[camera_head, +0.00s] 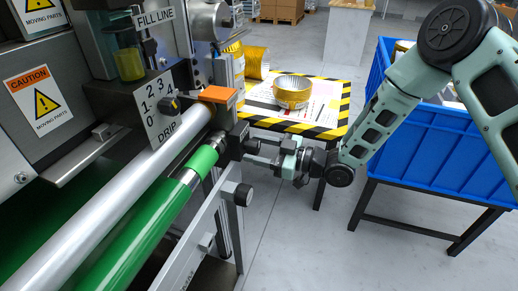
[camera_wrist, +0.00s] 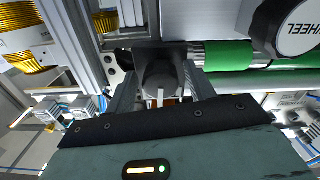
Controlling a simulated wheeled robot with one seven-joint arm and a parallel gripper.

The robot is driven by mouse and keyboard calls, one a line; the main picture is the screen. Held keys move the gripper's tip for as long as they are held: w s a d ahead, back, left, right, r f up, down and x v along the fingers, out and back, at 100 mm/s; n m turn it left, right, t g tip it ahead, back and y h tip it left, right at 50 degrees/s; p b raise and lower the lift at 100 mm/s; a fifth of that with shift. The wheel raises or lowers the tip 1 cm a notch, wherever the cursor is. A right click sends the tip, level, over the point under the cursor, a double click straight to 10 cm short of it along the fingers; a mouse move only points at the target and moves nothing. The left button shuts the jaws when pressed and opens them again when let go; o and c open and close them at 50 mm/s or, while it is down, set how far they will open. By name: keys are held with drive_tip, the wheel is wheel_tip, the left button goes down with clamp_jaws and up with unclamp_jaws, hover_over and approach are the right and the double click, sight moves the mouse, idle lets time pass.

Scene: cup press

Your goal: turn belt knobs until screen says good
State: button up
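My gripper (camera_head: 262,151) reaches in from the right to the end of the green belt roller (camera_head: 145,222). In the wrist view a dark round knob (camera_wrist: 160,72) sits between the fingers of my gripper (camera_wrist: 161,90). The fingers flank the knob closely; I cannot tell whether they press on it. A second black knob (camera_head: 243,195) sticks out of the grey side rail below my gripper, clear of it. No screen shows in either view.
A dial with numbers marked DRIP has its own black knob (camera_head: 170,105). A striped-edge table (camera_head: 330,92) bears a gold cup (camera_head: 293,90). A blue bin (camera_head: 420,150) stands right.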

drive_tip(key=c, duration=0.8)
drive_tip(key=shift+o, duration=0.2)
drive_tip(key=shift+m, duration=0.3)
drive_tip(key=m, duration=0.4)
drive_tip(key=shift+p, duration=0.35)
drive_tip(key=shift+s+m+p, duration=0.15)
drive_tip(key=shift+m+p, duration=0.15)
drive_tip(key=shift+m, duration=1.5)
drive_tip(key=o, duration=1)
